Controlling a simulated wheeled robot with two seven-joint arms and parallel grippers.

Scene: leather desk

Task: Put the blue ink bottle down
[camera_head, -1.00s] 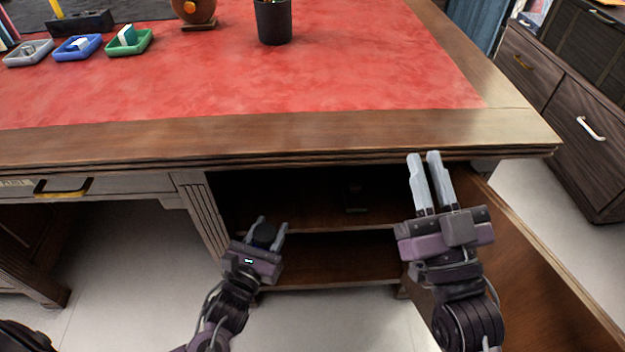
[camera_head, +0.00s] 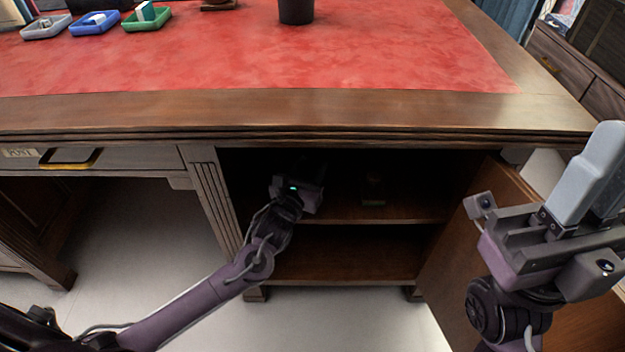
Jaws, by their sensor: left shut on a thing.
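My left gripper (camera_head: 311,170) reaches into the open cupboard of the desk, above the upper shelf (camera_head: 400,211). It is shut on a small dark thing, which I take to be the blue ink bottle; in this view the bottle is mostly hidden behind the gripper and in shadow. I cannot tell whether it touches the shelf. My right gripper (camera_head: 604,150) is up close at the right edge, in front of the open cupboard door. Its fingers look together with nothing between them.
A small dark box (camera_head: 373,188) stands on the upper shelf, right of my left gripper. The cupboard door (camera_head: 459,235) is open at the right. The lower shelf (camera_head: 340,266) looks empty. The red desktop (camera_head: 270,65) holds trays and a dark pen cup (camera_head: 296,10).

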